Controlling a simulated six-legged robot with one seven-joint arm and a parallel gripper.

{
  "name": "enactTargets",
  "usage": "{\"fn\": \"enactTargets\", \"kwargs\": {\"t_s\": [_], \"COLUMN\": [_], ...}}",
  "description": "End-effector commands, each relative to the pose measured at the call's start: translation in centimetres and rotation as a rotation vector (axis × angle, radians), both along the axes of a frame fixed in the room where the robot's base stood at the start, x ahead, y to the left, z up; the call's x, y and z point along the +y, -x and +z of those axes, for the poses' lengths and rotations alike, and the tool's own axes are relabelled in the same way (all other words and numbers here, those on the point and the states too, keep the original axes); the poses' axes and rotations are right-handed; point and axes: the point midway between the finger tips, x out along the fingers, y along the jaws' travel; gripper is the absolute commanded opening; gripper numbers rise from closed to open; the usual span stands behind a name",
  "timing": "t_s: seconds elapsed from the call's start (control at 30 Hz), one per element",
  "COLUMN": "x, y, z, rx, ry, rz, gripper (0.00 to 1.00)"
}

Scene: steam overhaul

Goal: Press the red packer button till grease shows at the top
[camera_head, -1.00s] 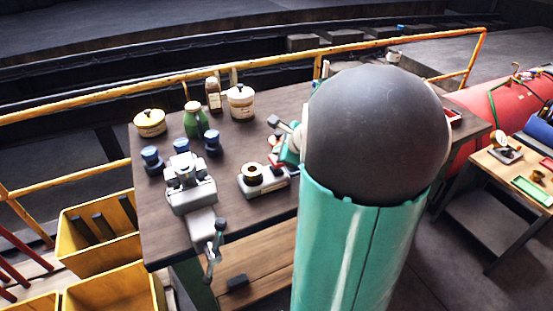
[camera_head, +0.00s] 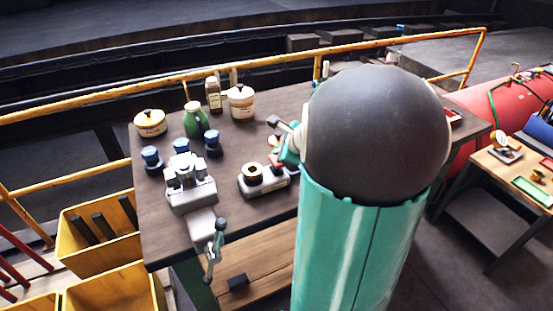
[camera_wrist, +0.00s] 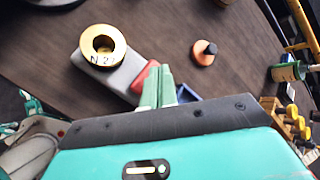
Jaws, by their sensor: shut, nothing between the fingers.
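The packer is a grey block (camera_head: 266,187) with a brass ring on top (camera_head: 253,173), lying on the dark workbench (camera_head: 240,135). In the wrist view its brass ring, marked "N 27" (camera_wrist: 91,52), shows clearly, and a dark opening sits in it. I cannot make out grease there. The red button (camera_wrist: 146,77) is at the block's end, close to my gripper (camera_wrist: 157,84). My gripper's green fingers are shut and empty, beside or against the button; contact is not clear. In the head view my arm partly hides the button end.
A grey vise (camera_head: 190,190) stands left of the packer. Blue-capped pots (camera_head: 152,158), a green bottle (camera_head: 196,122) and pale tins (camera_head: 241,101) stand behind it. Yellow bins (camera_head: 100,238) are at the lower left. A yellow rail runs behind the bench.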

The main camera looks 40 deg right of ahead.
Motion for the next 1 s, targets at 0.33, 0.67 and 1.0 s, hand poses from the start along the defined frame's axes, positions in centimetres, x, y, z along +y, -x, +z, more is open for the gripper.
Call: {"fn": "enactTargets", "kwargs": {"t_s": [0.33, 0.67, 1.0], "x": [0.0, 0.0, 0.02], "y": [0.0, 0.0, 0.0], "z": [0.0, 0.0, -0.78], "rx": [0.0, 0.0, 0.001], "ry": [0.0, 0.0, -0.001], "rz": [0.0, 0.0, 0.0], "gripper": [0.0, 0.0, 0.0]}}
